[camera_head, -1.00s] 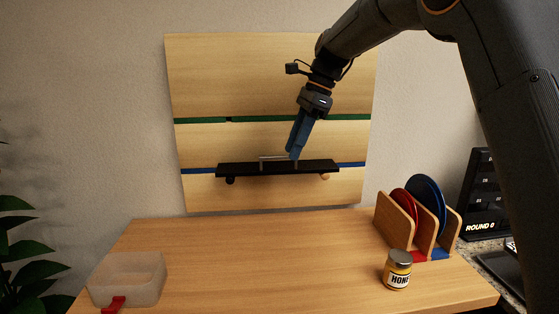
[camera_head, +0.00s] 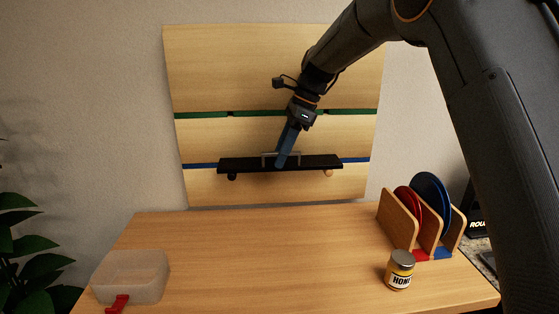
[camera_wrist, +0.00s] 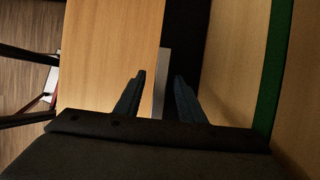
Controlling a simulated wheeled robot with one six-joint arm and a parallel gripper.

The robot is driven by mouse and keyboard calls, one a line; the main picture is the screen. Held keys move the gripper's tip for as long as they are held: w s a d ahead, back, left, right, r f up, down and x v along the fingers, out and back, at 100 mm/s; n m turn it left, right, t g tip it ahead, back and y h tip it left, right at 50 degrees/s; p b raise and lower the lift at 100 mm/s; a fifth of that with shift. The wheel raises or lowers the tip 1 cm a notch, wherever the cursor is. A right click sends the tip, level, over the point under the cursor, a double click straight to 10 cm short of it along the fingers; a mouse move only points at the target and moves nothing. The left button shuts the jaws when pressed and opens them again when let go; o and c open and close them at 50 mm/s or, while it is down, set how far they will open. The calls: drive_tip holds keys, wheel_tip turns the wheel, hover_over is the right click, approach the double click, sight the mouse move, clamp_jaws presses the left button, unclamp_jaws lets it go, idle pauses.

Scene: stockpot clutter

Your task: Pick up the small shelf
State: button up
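The small shelf (camera_head: 312,163) is a black board with a grey metal handle on top. It sits level at the blue strip of the wooden wall panel, with round pegs under it. My gripper (camera_head: 281,164) has blue fingers and points down at the handle, near the middle of the shelf. In the wrist view my gripper (camera_wrist: 158,82) has its two fingers apart, with the grey handle (camera_wrist: 161,80) between them and the black shelf (camera_wrist: 182,45) beyond. I cannot see the fingers touching the handle.
The wooden table (camera_head: 250,255) below is mostly clear. A clear box (camera_head: 130,275) with a red latch is at its left. A honey jar (camera_head: 399,270) and a wooden rack (camera_head: 399,217) with red and blue discs are at the right. A green strip (camera_head: 270,113) crosses the panel above.

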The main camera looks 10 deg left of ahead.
drive_tip(key=shift+f, duration=0.1)
drive_tip(key=shift+c, duration=0.4)
clamp_jaws()
